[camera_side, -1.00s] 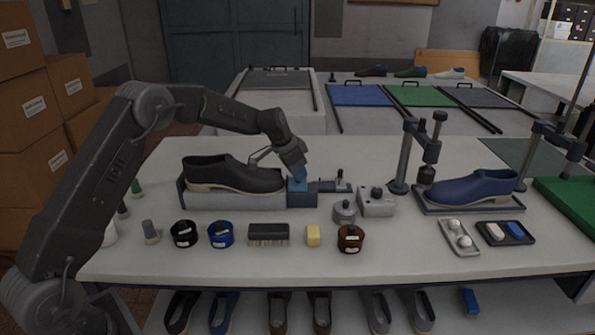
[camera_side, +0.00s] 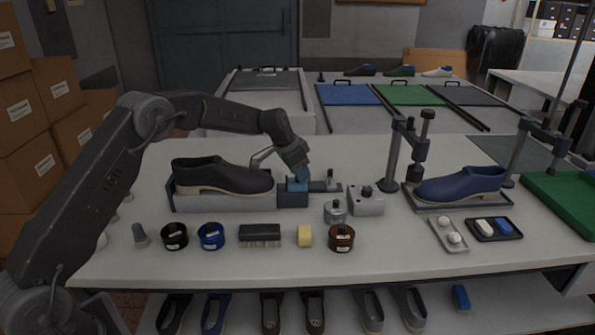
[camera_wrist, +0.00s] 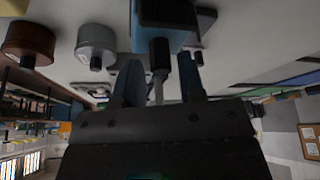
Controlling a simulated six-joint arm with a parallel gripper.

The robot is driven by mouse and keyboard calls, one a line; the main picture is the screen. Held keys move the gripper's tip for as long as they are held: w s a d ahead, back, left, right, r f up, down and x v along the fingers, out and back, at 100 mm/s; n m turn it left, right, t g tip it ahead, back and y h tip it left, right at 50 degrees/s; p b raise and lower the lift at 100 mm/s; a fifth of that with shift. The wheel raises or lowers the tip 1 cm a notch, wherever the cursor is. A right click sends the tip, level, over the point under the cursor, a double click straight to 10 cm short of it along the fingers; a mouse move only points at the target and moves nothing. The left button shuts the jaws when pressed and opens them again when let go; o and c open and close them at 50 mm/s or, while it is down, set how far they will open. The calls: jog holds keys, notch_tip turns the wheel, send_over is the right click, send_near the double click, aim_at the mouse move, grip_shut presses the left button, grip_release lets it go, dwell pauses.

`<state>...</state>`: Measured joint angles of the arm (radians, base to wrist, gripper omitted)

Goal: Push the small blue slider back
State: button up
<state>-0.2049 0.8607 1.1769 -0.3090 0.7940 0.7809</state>
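The small blue slider (camera_side: 297,186) sits on a dark block (camera_side: 292,200) at the right end of the fixture that carries the black shoe (camera_side: 222,174). My gripper (camera_side: 299,176) points down at the slider from above, and its fingertips partly hide the slider's top. In the wrist view my gripper's two fingers (camera_wrist: 158,80) stand apart, with a thin dark post (camera_wrist: 158,58) and gaps between them. The blue block (camera_wrist: 168,42) shows just beyond the fingers. Whether a finger touches the slider or post is unclear.
A grey round jar (camera_side: 335,212) and a grey box with a knob (camera_side: 366,201) stand close on the right. A brown jar (camera_side: 341,238), yellow block (camera_side: 304,236) and brush (camera_side: 260,235) lie in front. A clamp post (camera_side: 391,160) stands farther right.

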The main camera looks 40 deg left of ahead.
jog(key=shift+o, duration=0.6)
jog(key=v, duration=1.3)
jog(key=shift+s+r, duration=0.2)
jog(key=shift+r, duration=0.15)
